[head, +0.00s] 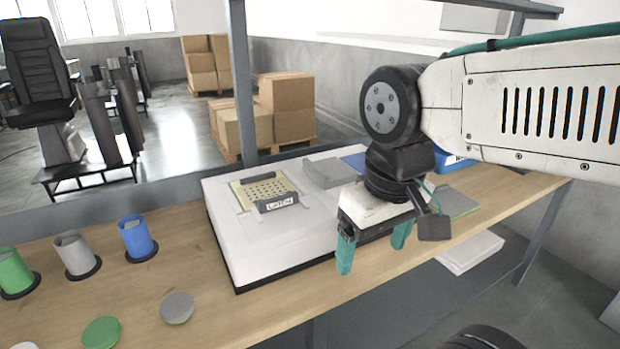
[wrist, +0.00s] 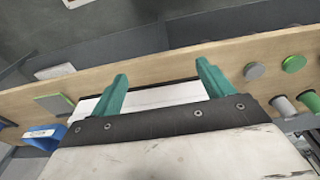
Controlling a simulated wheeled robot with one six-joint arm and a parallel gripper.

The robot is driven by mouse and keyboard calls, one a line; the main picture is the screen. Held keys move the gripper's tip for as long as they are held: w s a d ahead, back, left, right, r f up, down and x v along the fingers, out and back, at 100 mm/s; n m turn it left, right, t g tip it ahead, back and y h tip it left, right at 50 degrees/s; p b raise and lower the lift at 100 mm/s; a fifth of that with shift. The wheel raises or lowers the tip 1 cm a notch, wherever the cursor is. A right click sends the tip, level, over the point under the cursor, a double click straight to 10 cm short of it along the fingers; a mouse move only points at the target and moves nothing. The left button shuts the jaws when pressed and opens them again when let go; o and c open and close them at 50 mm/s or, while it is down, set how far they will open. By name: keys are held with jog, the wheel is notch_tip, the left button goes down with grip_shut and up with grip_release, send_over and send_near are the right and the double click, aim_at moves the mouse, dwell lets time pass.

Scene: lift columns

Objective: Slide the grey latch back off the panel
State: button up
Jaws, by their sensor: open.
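The grey latch (head: 277,202), with a white label reading LATCH, lies across the front edge of a yellowish perforated panel (head: 262,187). The panel is set in the top of a white box (head: 260,245) on the bench. My gripper (head: 373,255) has green fingers spread apart and nothing between them. It hangs over the box's right front side, right of the latch and apart from it. In the wrist view the open fingers (wrist: 162,92) show over the white box edge and bench; the latch is not visible there.
The wooden bench (head: 180,290) holds green, grey and blue cups (head: 137,236) at the left, with round discs (head: 177,307) in front. A grey block (head: 330,172) sits behind the panel's right side. A blue bin (head: 452,160) is behind my arm. A post (head: 241,80) rises behind the box.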

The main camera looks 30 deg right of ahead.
jog(key=o, duration=0.3)
jog(key=w+r, duration=0.3)
jog(key=w, duration=1)
jog(key=shift+w+r+g, duration=0.25)
jog(key=shift+w+g, duration=0.05)
send_over(278, 197)
notch_tip(278, 197, down, 3)
jog(key=shift+s+r+g, duration=0.1)
jog(key=shift+g, duration=0.2)
jog(key=shift+w+f, duration=0.2)
jog(key=shift+f, duration=0.1)
notch_tip(278, 197, down, 7)
jog(key=shift+f, duration=0.2)
jog(key=c, duration=1.1)
jog(key=shift+s, duration=1.05)
jog(key=o, duration=1.1)
jog(key=shift+r, duration=0.15)
